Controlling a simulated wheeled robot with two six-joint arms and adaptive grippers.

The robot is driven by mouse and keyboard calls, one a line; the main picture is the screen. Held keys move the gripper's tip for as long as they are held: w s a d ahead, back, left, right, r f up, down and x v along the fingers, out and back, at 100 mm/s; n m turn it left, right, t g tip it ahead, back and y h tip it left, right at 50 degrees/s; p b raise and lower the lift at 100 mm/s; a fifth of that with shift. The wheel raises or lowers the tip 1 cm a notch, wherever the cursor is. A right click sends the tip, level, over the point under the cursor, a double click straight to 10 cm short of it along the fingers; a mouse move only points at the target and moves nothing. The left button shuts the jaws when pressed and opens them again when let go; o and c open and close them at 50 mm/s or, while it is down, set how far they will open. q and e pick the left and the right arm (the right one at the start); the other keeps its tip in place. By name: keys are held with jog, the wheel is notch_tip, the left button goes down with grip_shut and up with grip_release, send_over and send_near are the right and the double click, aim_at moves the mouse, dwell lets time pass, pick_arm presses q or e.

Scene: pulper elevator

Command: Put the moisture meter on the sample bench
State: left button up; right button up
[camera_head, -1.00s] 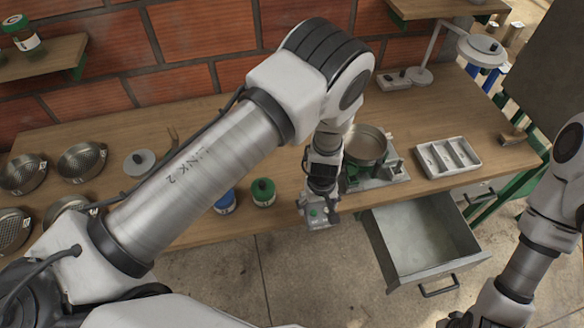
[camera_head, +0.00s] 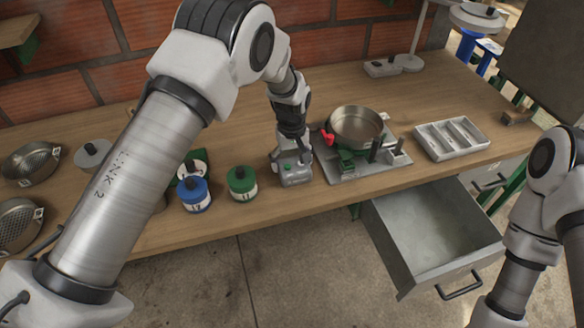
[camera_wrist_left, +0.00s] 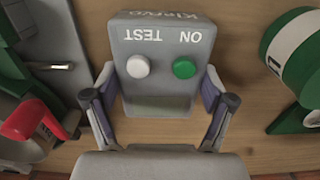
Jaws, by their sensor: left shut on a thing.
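The moisture meter (camera_head: 297,178) is a small grey box with a green button. In the left wrist view the meter (camera_wrist_left: 160,45) shows a white and a green button marked TEST and ON. My left gripper (camera_head: 290,153) is shut on it, with a finger at each side in the left wrist view (camera_wrist_left: 160,108). The meter is at the front part of the wooden sample bench (camera_head: 240,120), between a green-lidded jar and a metal-based device. I cannot tell whether its underside touches the wood. My right arm shows at the right, but its gripper is out of view.
The green jar (camera_head: 242,183) and blue jar (camera_head: 194,194) stand left of the meter. The device (camera_head: 372,166) with a round pan (camera_head: 356,127) and red handle (camera_head: 327,136) is close on the right. A divided tray (camera_head: 452,140) lies farther right. An open drawer (camera_head: 435,235) juts out below.

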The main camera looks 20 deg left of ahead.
aim_at(292, 161)
pick_arm(q)
jog(key=shift+r, duration=0.15)
jog(key=shift+s, duration=0.1)
jog(key=o, duration=1.4)
jog(key=shift+f, duration=0.2)
jog(key=shift+c, duration=0.2)
jog(key=shift+r, duration=0.65)
notch_tip(292, 161, up, 11)
jog(key=b, duration=0.1)
